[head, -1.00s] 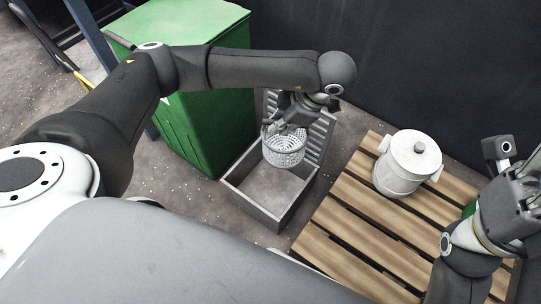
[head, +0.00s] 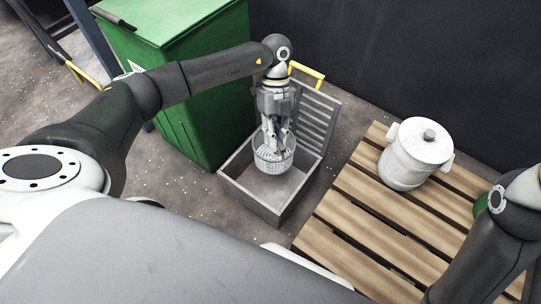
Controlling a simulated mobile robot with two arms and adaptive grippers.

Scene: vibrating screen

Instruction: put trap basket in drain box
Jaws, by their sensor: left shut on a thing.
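The trap basket (head: 272,163) is a grey-white perforated round basket. It hangs upright from my left gripper (head: 275,138), which points down and is shut on it. The basket is over the drain box (head: 253,203), a grey open-topped box on the floor, at the back part of its opening. I cannot tell whether the basket touches the box floor. A slatted grey panel (head: 316,110) stands at the back of the box. My right arm shows at the right edge, but its gripper is out of the picture.
A wooden pallet (head: 360,217) lies to the right of the box, with a white lidded pot (head: 414,153) on it. A green bin (head: 196,105) stands close behind and left of the box. A yellow handle (head: 308,74) shows behind my left wrist. A dark wall closes the back.

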